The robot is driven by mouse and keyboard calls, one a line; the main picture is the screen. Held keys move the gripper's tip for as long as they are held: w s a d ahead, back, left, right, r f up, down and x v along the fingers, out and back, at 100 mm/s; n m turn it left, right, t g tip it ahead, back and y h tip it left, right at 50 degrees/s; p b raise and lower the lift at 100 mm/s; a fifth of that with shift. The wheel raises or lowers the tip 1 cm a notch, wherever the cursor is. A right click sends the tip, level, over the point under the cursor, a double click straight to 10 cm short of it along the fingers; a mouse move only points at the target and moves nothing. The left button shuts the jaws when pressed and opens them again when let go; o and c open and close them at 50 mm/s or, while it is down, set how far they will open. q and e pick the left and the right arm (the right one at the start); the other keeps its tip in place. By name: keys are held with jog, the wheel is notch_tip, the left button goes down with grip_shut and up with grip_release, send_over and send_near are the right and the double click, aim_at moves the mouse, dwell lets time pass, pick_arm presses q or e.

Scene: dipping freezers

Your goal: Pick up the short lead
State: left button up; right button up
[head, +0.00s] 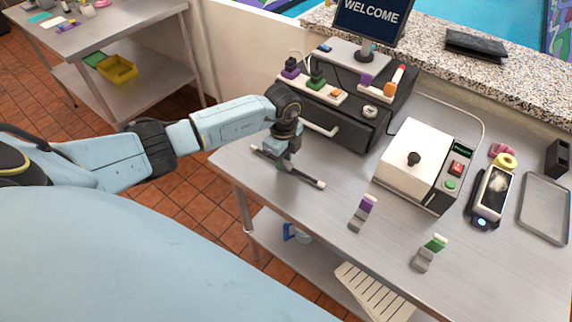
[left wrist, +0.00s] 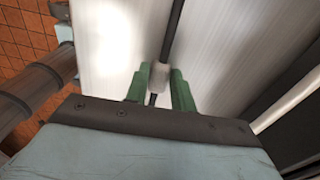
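A thin black rod-like lead with a pale end (head: 320,184) is at the left part of the steel table. I take it to be the short lead; no second lead is clear to compare it with. My left gripper (head: 287,165) points down over its middle. In the left wrist view the black lead (left wrist: 174,32) runs between the green fingers (left wrist: 159,82). A pale grey block on the lead fills the gap, with a finger against each side. Whether the lead is lifted off the table cannot be told. My right gripper is in neither view.
A dark drawer unit (head: 345,115) stands just behind the lead. Right of it are a white-lidded box (head: 415,152), a handheld device (head: 492,195) and a grey tray (head: 545,208). The front left table is bare.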

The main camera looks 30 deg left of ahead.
pick_arm(q)
jog(key=c, duration=0.5)
jog(key=shift+o, duration=0.2)
jog(key=shift+r, duration=0.15)
